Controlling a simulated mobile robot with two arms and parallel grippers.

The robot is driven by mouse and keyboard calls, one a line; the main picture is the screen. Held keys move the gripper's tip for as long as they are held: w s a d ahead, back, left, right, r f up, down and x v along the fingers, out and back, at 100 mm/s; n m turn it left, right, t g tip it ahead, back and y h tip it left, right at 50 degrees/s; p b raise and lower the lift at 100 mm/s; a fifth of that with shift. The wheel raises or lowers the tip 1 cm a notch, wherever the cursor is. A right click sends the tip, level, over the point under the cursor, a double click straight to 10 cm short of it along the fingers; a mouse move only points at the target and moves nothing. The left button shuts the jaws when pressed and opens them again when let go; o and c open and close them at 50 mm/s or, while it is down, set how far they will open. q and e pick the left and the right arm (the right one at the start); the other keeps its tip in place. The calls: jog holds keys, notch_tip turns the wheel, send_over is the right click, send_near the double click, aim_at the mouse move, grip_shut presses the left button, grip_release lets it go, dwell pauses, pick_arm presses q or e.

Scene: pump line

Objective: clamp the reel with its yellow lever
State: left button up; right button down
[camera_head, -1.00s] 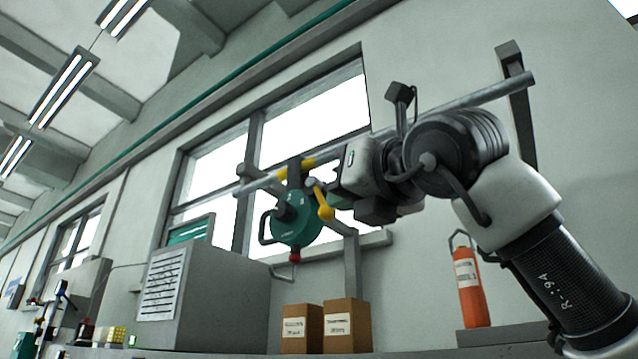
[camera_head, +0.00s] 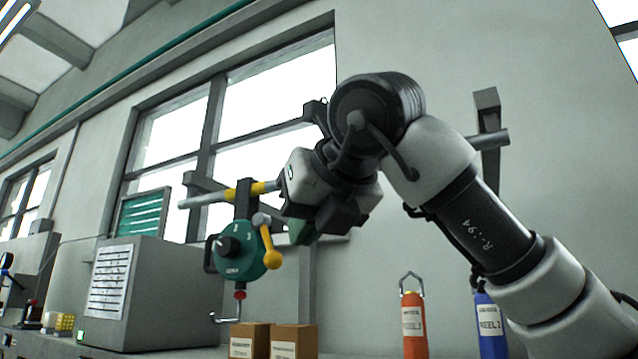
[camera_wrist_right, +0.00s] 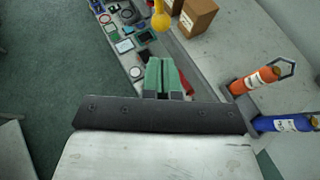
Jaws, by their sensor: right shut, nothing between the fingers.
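The green reel (camera_head: 238,252) hangs from the grey rail (camera_head: 205,198) in front of the window. Its yellow lever (camera_head: 271,256) is on its right side and points down, ending in a rounded yellow knob. A yellow knob also shows at the top of the right wrist view (camera_wrist_right: 161,17), ahead of the fingers. My right gripper (camera_head: 299,233) is just right of the lever, apart from it in the picture. Its green fingers are together and empty in the right wrist view (camera_wrist_right: 163,75). The depth gap to the lever is hard to tell. My left gripper is out of view.
Two cardboard boxes (camera_head: 293,342) stand below the reel. An orange bottle (camera_head: 414,325) and a blue bottle (camera_head: 490,325) are at the lower right. A grey cabinet (camera_head: 150,290) stands left of the reel. A red-capped hook (camera_head: 239,295) hangs under the reel.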

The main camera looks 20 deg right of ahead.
aim_at(277, 259)
jog(key=p+x, duration=0.1)
jog(key=x, duration=0.1)
jog(key=r+p+x, duration=0.1)
jog(key=p+x, duration=0.1)
jog(key=x, duration=0.1)
jog(key=shift+w, duration=0.4)
jog(key=shift+w+a+f, duration=0.15)
jog(key=shift+w+f, duration=0.15)
jog(key=shift+w, duration=0.1)
